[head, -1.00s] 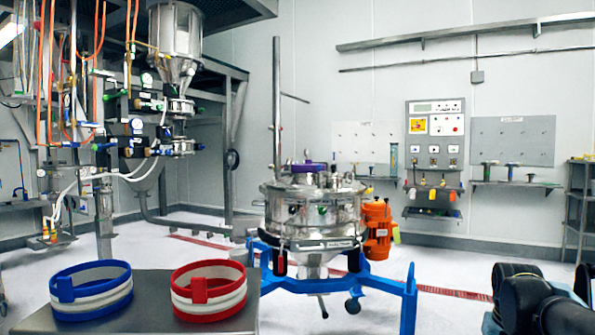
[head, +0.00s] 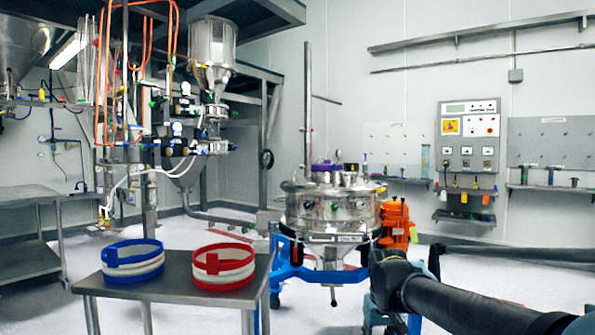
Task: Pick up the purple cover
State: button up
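The purple cover (head: 326,167) sits on top of the steel powder sifter (head: 328,212), near the middle of the head view. It is small in the picture, and I cannot make out its exact shape. My black arm shows at the lower right, in front of and to the right of the sifter. My gripper does not show in the head view, so I cannot see its fingers or whether it holds anything.
A steel table (head: 180,288) stands front left of the sifter, bearing a blue ring (head: 132,275) and a red ring (head: 224,282). The sifter has a blue frame (head: 287,268) and an orange motor (head: 394,222). Another steel table (head: 28,195) stands far left. White floor lies between the tables.

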aim_at(326, 166)
jog(key=u, duration=0.1)
jog(key=i, duration=1)
jog(key=z, duration=0.05)
